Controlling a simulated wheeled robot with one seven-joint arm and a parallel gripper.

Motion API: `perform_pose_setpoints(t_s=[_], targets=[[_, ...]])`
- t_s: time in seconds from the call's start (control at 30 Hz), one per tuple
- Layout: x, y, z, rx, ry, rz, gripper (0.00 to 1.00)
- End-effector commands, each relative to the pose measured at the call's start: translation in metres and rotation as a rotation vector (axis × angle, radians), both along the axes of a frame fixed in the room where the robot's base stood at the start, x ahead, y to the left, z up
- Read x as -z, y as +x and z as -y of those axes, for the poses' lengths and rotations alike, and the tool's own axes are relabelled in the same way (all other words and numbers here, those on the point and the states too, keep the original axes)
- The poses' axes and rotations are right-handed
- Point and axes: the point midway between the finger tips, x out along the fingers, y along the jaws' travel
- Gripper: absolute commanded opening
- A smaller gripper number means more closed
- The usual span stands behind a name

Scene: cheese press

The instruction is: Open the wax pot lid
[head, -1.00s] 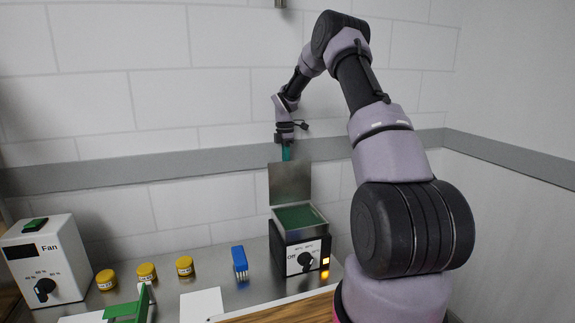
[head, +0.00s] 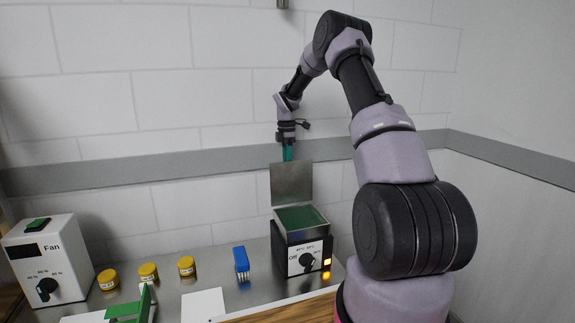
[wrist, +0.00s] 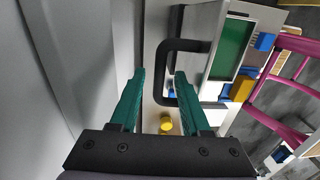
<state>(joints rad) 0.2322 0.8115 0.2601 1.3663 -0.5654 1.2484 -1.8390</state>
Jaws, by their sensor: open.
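The wax pot (head: 301,253) is a dark box with a white dial panel and green wax (head: 299,218) inside. Its grey metal lid (head: 291,184) stands upright at the back edge, so the pot is open. In the wrist view the lid (wrist: 204,45) carries a black bar handle (wrist: 163,72). My gripper (head: 288,158) is above and behind the lid's top edge. In the wrist view its two teal fingers (wrist: 160,80) are apart, with the handle just beyond the tips and nothing held. Whether the right finger touches the handle is unclear.
A blue brush (head: 240,260) stands left of the pot, and several yellow-lidded jars (head: 187,266) sit further left. A fan control box (head: 47,262) is at the far left. The tiled wall (head: 190,100) is close behind my gripper.

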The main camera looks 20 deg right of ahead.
Motion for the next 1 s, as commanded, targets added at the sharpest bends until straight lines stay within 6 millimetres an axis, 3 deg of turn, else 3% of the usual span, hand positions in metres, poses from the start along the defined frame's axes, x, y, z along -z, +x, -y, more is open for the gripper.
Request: perform_pose_setpoints(t_s=[0.3, 0.5, 1.0], targets=[[-0.059, 0.001, 0.0, 0.0, 0.0, 0.005, 0.47], [-0.087, 0.001, 0.0, 0.0, -0.001, 0.003, 0.47], [-0.095, 0.0, 0.0, 0.0, 0.0, 0.001, 0.47]])
